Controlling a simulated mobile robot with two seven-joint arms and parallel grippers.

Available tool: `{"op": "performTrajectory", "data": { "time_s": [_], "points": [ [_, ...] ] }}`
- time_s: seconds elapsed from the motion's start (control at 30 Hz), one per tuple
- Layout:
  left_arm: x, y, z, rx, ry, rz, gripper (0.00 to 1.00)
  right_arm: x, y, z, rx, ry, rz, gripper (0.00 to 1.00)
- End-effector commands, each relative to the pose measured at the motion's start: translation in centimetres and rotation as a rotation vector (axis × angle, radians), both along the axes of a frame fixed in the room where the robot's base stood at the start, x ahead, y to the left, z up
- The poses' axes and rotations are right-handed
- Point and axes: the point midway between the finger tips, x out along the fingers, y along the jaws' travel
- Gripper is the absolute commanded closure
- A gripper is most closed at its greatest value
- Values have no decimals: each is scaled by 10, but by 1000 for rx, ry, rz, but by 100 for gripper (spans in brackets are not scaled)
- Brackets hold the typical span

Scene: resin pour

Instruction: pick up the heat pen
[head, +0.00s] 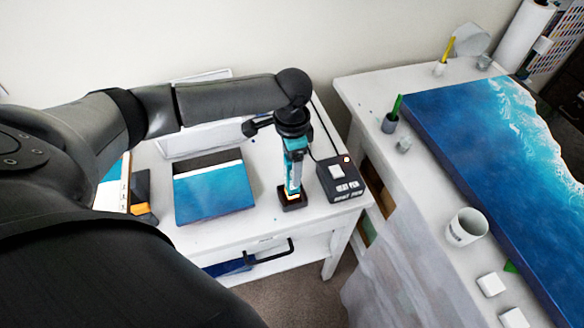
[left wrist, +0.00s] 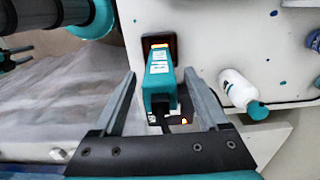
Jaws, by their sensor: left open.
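The heat pen (head: 293,174) is a teal and black tool. It stands nearly upright in a small black holder (head: 292,203) on the left white table. My left gripper (head: 293,138) is above it and hides its upper end. In the left wrist view the heat pen (left wrist: 159,82) lies between the two grey fingers of my open left gripper (left wrist: 160,76), with a gap on each side. I cannot tell how deep it sits between them. The black control box (head: 343,182) with "HEAT PEN" lettering stands just right of the holder.
A blue painted panel (head: 213,193) lies left of the holder. A drawer with a black handle (head: 269,252) is below. The right table holds a large blue sea panel (head: 465,150) and a white mug (head: 464,228). A white bottle (left wrist: 237,89) is beside my gripper.

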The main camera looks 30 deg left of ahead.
Motion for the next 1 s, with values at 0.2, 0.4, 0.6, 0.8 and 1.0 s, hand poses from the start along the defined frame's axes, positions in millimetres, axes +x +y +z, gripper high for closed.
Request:
{"op": "performTrajectory", "data": {
  "time_s": [0.2, 0.4, 0.6, 0.8, 1.0],
  "points": [
    [0, 0, -3, -1, -2, 0, 24, 0, 0, 0, 0, 0, 0, 50],
    [0, 0, -3, -1, -2, 0, 41, 0, 0, 0, 0, 0, 0, 50],
    [0, 0, -2, -1, -2, 0, 63, 0, 0, 0, 0, 0, 0, 50],
    [1, 0, -2, -1, -2, 0, 86, 0, 0, 0, -1, 0, 0, 50],
    [1, 0, -2, 0, -3, 0, 100, 0, 0, 0, -1, 0, 0, 50]
  ]
}}
